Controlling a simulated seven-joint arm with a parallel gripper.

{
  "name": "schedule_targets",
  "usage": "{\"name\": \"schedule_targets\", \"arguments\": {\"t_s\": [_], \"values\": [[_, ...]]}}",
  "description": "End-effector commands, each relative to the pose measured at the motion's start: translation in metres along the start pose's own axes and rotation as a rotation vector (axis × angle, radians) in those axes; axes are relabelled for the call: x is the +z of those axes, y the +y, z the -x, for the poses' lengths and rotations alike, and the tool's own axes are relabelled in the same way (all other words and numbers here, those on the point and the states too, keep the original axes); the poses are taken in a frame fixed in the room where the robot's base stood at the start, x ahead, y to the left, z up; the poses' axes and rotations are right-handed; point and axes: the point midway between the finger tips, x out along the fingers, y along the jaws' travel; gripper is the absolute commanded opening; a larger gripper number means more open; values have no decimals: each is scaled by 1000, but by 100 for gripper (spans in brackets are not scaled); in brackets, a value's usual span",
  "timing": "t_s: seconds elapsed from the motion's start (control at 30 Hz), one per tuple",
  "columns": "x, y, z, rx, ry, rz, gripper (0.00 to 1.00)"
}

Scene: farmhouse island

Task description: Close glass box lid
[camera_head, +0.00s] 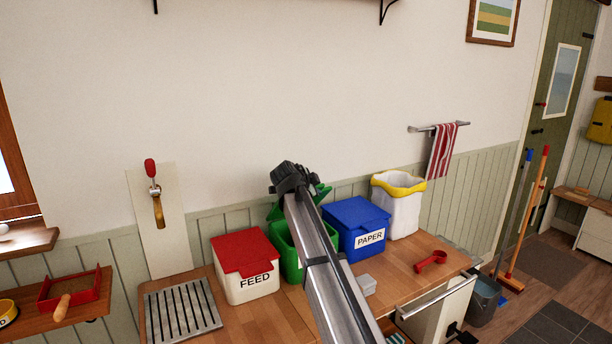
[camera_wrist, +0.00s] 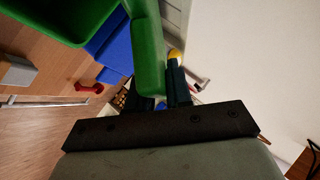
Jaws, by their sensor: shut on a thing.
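The green box (camera_head: 285,252) stands on the wooden counter between the FEED box and the PAPER box, partly hidden behind my arm; its label is not visible. Its green lid (camera_head: 323,191) is raised at the back, near the wall. My gripper (camera_head: 292,180) is above the box at the lid, its fingers hidden in the head view. In the wrist view, my gripper (camera_wrist: 160,88) is shut on the green lid (camera_wrist: 147,52), with a dark finger on each side of it. The open green box (camera_wrist: 62,18) fills the upper left there.
A red-lidded FEED box (camera_head: 247,285) stands left of the green box, a blue PAPER box (camera_head: 356,222) right. Beyond it is a white bin with a yellow rim (camera_head: 398,215). A red scoop (camera_head: 431,261) and a small grey block (camera_head: 366,284) lie in front. A metal rack (camera_head: 181,308) is at left.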

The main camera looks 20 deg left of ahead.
Motion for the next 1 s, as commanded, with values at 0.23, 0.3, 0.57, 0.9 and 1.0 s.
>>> {"name": "schedule_targets", "arguments": {"t_s": [0.23,0.3,0.57,0.9,1.0], "values": [[3,60,0,-160,-1,-158,0],[5,72,-2,-198,-1,-196,0],[15,103,-13,-300,-1,-297,0],[29,137,-28,-293,0,-294,0],[32,143,-31,-292,-1,-293,0]]}}
